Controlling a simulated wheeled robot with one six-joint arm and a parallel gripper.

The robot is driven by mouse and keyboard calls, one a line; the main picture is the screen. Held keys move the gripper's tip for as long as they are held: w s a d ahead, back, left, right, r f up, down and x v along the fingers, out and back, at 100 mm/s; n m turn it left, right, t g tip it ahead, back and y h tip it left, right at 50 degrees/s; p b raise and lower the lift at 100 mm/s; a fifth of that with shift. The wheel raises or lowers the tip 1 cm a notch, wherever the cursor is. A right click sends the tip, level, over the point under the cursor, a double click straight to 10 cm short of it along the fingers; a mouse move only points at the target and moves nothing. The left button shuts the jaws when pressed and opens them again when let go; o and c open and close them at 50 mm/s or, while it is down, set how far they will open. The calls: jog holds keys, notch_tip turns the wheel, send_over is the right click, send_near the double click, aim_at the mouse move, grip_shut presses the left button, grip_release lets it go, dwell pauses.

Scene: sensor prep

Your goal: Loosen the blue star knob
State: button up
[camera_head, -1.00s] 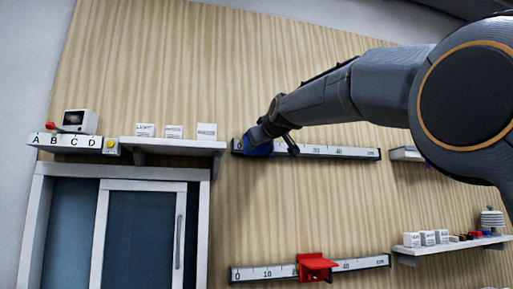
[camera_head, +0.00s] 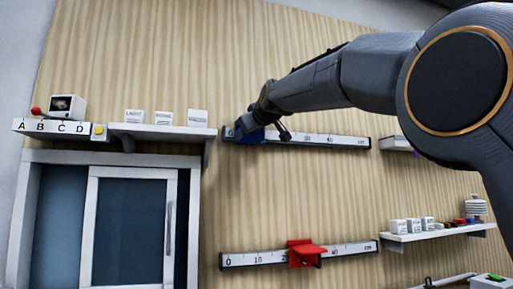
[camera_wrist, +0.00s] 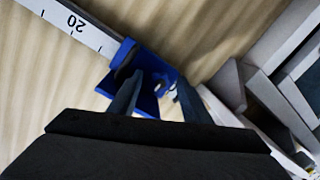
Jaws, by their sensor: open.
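A blue carriage (camera_head: 248,134) sits near the 0 end of the upper ruler rail (camera_head: 340,141) on the wall. In the wrist view it is a blue bracket (camera_wrist: 165,74) around the rail's end part. My gripper (camera_wrist: 158,98) is open at the carriage, with one finger over the bracket's left part and the other at its right side. Blue shows between the fingers, but I cannot make out a star-shaped knob there. I cannot tell whether the fingers touch it. In the head view my wrist partly covers the carriage.
A lower ruler rail (camera_head: 240,259) carries a red carriage (camera_head: 306,252). A shelf (camera_head: 163,131) with white boxes and a lettered strip (camera_head: 52,126) lie left of the upper rail, above a sliding-door cabinet (camera_head: 125,235). A right shelf (camera_head: 440,232) holds small items.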

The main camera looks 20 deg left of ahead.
jog(key=s+d+m+y, duration=0.1)
jog(key=s+d+m, duration=0.45)
jog(key=m, duration=0.45)
jog(key=d+f+g+h, duration=0.1)
jog(key=d+f, duration=0.3)
jog(key=f, duration=0.5)
jog(key=w+d+f+g+h+p, duration=0.1)
jog(key=d+f, duration=0.3)
jog(key=f, duration=0.5)
jog(key=d+f+m+g+h, duration=0.1)
jog(key=d+f+h, duration=0.2)
jog(key=f, duration=0.6)
jog(key=shift+w+d+p, duration=0.3)
jog(key=shift+w+d, duration=0.1)
jog(key=shift+d, duration=0.2)
